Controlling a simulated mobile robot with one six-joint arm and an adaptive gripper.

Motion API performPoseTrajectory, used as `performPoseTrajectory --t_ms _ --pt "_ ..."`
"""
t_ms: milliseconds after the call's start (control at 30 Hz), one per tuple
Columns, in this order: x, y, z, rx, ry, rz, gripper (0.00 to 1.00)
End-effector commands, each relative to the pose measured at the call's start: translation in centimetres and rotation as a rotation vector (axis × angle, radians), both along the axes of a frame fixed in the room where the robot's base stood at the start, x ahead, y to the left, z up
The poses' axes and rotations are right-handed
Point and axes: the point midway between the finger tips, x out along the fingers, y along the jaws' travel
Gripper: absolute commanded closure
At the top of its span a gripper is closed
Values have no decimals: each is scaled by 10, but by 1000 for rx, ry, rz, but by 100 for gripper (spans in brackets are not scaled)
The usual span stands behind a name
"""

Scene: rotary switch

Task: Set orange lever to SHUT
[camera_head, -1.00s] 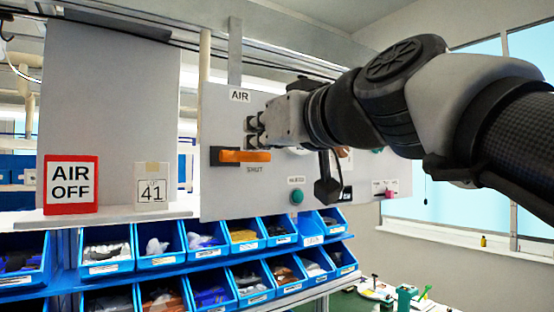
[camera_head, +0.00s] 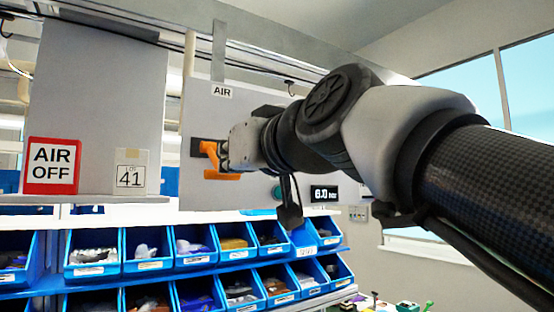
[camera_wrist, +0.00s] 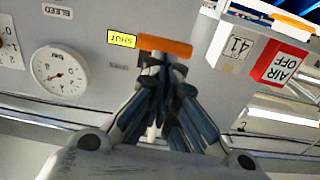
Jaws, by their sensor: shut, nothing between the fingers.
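The orange lever (camera_head: 212,162) is on the grey panel (camera_head: 205,105) under the AIR label. It looks bent downward in the head view, with its lower part at the right. In the wrist view the orange lever (camera_wrist: 165,46) is a bar whose left end lies beside a yellow SHUT label (camera_wrist: 122,40). My gripper (camera_head: 226,154) is right against or just in front of the lever. Its shut, empty fingertips (camera_wrist: 166,62) sit just below the bar's middle in the wrist view; I cannot tell if they touch. My gripper hides part of the panel in the head view.
A pressure gauge (camera_wrist: 60,75) is on the panel. A display (camera_head: 324,194) reads 6.0 and a green button (camera_head: 277,192) sits near it. The AIR OFF sign (camera_head: 52,166) and a card marked 41 (camera_head: 130,171) stand on a shelf at left. Blue bins (camera_head: 145,266) line the racks below.

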Motion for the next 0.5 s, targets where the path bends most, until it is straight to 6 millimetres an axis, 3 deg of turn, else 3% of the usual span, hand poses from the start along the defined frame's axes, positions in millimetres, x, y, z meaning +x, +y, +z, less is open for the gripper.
performPoseTrajectory --t_ms 33,500 --pt "3 2 -10 -11 19 4 100" --pt "5 4 -15 -16 26 5 100"
